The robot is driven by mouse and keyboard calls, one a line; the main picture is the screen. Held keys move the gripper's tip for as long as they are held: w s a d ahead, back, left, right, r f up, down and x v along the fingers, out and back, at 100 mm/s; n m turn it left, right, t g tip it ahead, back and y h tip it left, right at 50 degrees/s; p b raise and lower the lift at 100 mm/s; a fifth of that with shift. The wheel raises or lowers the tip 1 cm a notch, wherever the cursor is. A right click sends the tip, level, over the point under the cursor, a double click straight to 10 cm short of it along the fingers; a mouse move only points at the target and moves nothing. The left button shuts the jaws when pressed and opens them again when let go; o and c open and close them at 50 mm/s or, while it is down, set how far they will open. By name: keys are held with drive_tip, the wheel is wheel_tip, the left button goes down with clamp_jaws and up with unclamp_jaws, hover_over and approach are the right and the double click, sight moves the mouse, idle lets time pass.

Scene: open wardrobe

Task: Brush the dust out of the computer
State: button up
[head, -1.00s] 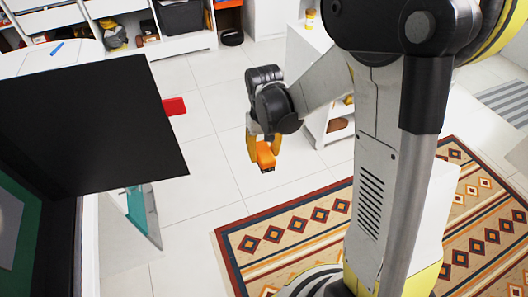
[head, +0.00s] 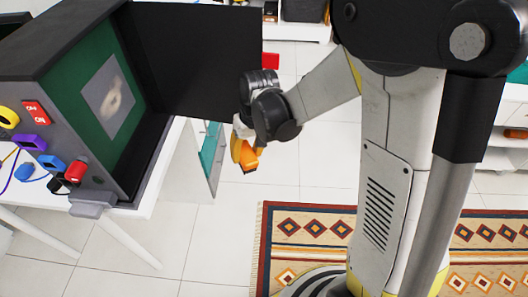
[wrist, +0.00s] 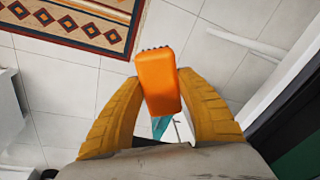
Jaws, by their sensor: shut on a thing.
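The computer (head: 60,60) is a dark case on a white table at the left of the head view. Its black door (head: 195,60) stands open to the right. Inside are a green board (head: 78,112) and a grey square with a brownish dust patch (head: 114,100). My gripper (head: 241,152) is right of the case, beside the door's lower right corner in the picture and outside the case. It is shut on an orange brush (head: 252,157). In the wrist view both yellow fingers clasp the brush (wrist: 158,80), with dark bristles at its far end.
Colored plugs, including a blue one (head: 53,162) and a red one (head: 76,171), sit on the case's front. A white table (head: 130,235) bears the case. A patterned rug (head: 310,225) lies right of open tiled floor. White shelves stand behind.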

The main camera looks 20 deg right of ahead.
drive_tip(key=w+a+r+n+t+y+b, duration=0.1)
drive_tip(key=a+r+t+y, duration=0.1)
drive_tip(key=a+r+y, duration=0.3)
drive_tip(key=w+a+r+n+t+y+b, duration=0.1)
drive_tip(key=a+r+y, duration=0.4)
drive_tip(key=a, duration=0.8)
drive_tip(key=w+a+r+t+y+b, duration=0.2)
drive_tip(key=a+r+y, duration=0.3)
drive_tip(key=a+r, duration=0.3)
drive_tip(key=shift+w+a+n+t+b, duration=0.4)
drive_tip(key=shift+w+a, duration=0.35)
drive_tip(key=shift+a, duration=0.1)
drive_tip(key=shift+x, duration=0.9)
drive_tip(key=shift+w, duration=0.1)
